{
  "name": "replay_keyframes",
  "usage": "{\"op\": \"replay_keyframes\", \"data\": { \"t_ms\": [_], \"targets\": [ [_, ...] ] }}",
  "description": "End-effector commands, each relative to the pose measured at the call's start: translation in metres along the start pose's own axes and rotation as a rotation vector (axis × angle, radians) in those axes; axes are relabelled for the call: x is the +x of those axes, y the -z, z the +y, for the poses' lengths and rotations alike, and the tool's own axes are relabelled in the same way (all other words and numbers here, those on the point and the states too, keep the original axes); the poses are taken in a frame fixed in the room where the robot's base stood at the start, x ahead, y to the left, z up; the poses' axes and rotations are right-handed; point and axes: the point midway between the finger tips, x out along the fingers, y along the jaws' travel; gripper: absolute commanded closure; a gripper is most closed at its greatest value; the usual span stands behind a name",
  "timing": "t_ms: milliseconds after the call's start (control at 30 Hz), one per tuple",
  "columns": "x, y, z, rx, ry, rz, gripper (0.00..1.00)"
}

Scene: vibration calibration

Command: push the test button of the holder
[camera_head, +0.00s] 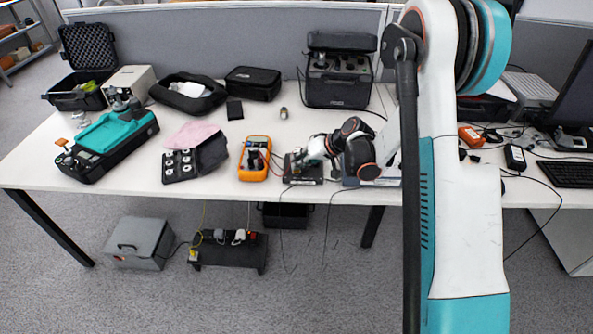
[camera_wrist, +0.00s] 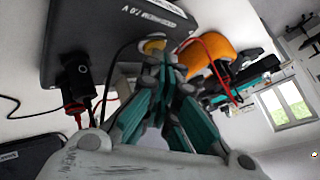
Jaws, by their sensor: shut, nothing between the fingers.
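The holder (camera_head: 304,172) is a dark, flat box near the table's front edge, right of the orange multimeter. In the wrist view its dark top (camera_wrist: 105,28) with white lettering fills the upper left. A small yellowish round part (camera_wrist: 153,45), perhaps the test button, shows at its edge. My gripper (camera_head: 304,157) points down at the holder from the right. In the wrist view my gripper (camera_wrist: 159,57) is shut and empty, with its fingertips right at the round part and partly covering it. I cannot tell whether they touch or press it.
The orange multimeter (camera_head: 255,158) stands just left of the holder; red and black leads run close to my fingers. Black plugs (camera_wrist: 76,78) stick out beside the holder. A black case (camera_head: 209,151) with a pink cloth lies further left. A dark instrument (camera_head: 338,87) stands behind.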

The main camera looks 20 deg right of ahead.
Motion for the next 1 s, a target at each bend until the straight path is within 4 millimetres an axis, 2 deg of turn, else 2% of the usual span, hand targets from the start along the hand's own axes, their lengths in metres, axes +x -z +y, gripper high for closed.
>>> {"op": "replay_keyframes", "data": {
  "t_ms": [1000],
  "targets": [
    [-0.0048, 0.0035, -0.0035, 0.000, 0.000, 0.000, 1.00]
  ]
}}
